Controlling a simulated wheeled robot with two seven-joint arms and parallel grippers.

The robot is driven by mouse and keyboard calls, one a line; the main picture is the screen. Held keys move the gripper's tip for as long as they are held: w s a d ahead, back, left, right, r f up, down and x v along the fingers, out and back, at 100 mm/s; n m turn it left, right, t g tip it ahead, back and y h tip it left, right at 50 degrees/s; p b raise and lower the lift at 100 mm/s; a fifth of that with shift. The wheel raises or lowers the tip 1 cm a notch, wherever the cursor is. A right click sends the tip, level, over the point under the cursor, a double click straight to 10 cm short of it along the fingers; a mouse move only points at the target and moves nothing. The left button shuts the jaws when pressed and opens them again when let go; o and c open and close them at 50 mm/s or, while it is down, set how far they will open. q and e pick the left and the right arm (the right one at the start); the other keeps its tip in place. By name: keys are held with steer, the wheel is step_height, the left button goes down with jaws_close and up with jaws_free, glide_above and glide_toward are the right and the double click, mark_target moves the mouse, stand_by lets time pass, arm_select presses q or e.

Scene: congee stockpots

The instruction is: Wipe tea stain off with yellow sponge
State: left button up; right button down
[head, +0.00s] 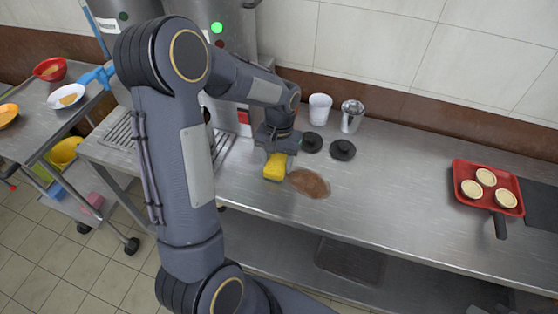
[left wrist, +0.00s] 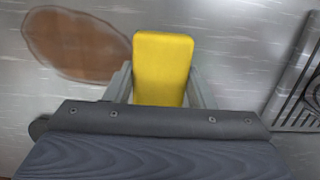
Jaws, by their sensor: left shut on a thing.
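The yellow sponge (head: 275,167) is held between the fingers of my left gripper (head: 277,155), at the left edge of the tea stain. In the left wrist view the sponge (left wrist: 162,68) sits between the two fingers (left wrist: 160,88). The brown tea stain (head: 309,183) is an oval patch on the steel counter. It also shows at the upper left of the left wrist view (left wrist: 75,45), beside the sponge. I cannot tell whether the sponge touches the counter. My right gripper is not in view.
Two black lids (head: 343,150), a white cup (head: 319,109) and a steel cup (head: 351,116) stand behind the stain. A red tray (head: 463,166) with 3 pale tarts is at the right. A drain grate (head: 122,132) lies left. The steel counter (head: 400,190) between is clear.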

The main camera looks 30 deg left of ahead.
mark_target(279, 162)
arm_select(q)
steer(key=r, duration=0.1)
steer(key=r+p, duration=0.1)
steer(key=r, duration=0.1)
steer(key=shift+w+d, duration=0.1)
steer(key=shift+d, duration=0.2)
step_height(279, 162, up, 2)
steer(key=shift+a+r+p, duration=0.1)
steer(key=shift+p, duration=0.85)
steer(key=shift+r+p, duration=0.9)
steer(key=shift+r, duration=0.25)
